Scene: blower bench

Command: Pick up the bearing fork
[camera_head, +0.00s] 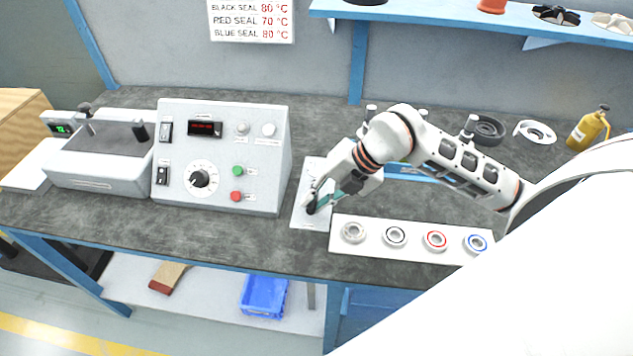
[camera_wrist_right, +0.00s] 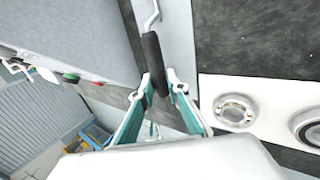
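The bearing fork shows in the right wrist view as a dark handle (camera_wrist_right: 154,62) with a thin bent metal end above it. It is at a pale grey plate on the bench, beside the control box. My right gripper (camera_wrist_right: 160,80) has its two teal fingers on either side of the handle. Whether both fingers touch it is not clear. In the head view my right gripper (camera_head: 322,202) points down over the plate, and my arm and fingers hide most of the fork. My left gripper is not in view.
A white strip (camera_head: 375,246) with several bearings lies right of the plate. The control box (camera_head: 222,155) stands close on the left, with a grey heater-like unit (camera_head: 100,160) beyond it. A yellow bottle (camera_head: 588,130) and ring parts stand at the back right. The front left bench is clear.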

